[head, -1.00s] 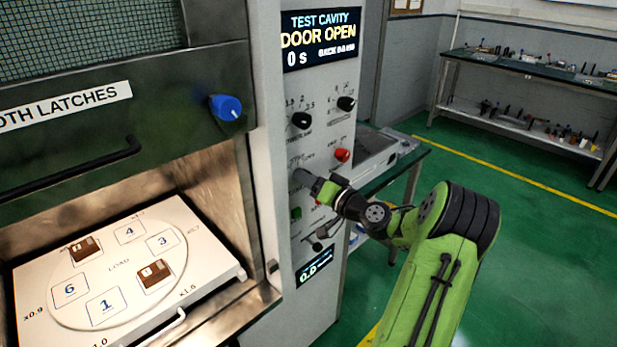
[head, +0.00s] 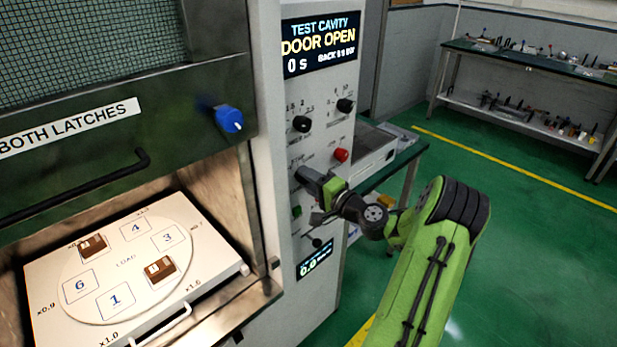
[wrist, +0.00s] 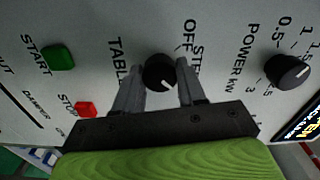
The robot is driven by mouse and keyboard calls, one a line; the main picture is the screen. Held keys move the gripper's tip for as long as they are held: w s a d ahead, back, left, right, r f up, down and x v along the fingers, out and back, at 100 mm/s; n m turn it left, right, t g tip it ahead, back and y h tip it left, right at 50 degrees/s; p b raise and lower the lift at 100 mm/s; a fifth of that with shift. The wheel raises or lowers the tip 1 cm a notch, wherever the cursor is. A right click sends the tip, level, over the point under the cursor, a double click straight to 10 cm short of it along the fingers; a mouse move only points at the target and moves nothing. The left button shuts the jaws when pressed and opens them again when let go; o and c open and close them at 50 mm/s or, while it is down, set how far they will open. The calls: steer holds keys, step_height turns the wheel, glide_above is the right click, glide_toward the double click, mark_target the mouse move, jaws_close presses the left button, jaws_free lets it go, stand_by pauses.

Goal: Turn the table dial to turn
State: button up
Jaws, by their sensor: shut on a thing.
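The table dial (wrist: 157,76) is a black knob with a white pointer line, on the grey control panel (head: 325,105) beside lettering that reads TABL, OFF and STEP. In the wrist view, my gripper (wrist: 161,68) has one finger on each side of the dial and is shut on it. The white line points down and to the right in that view. In the head view, my gripper (head: 300,174) meets the panel below the red button, and it hides the dial. The turntable (head: 88,250) sits in the open cavity and bears brown blocks.
In the wrist view, a green START button (wrist: 59,57) and red STOP button (wrist: 86,110) lie left of the dial, and the POWER knob (wrist: 288,70) lies right. A display (head: 320,42) reads DOOR OPEN. The raised door has a blue knob (head: 229,119).

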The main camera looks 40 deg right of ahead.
stand_by(0.4)
steer(key=o, duration=1.1)
steer(key=shift+s, duration=0.1)
steer(key=s, duration=0.8)
steer(key=s+b, duration=0.1)
steer(key=s, duration=0.6)
steer(key=shift+s+d, duration=0.2)
steer(key=shift+s, duration=0.15)
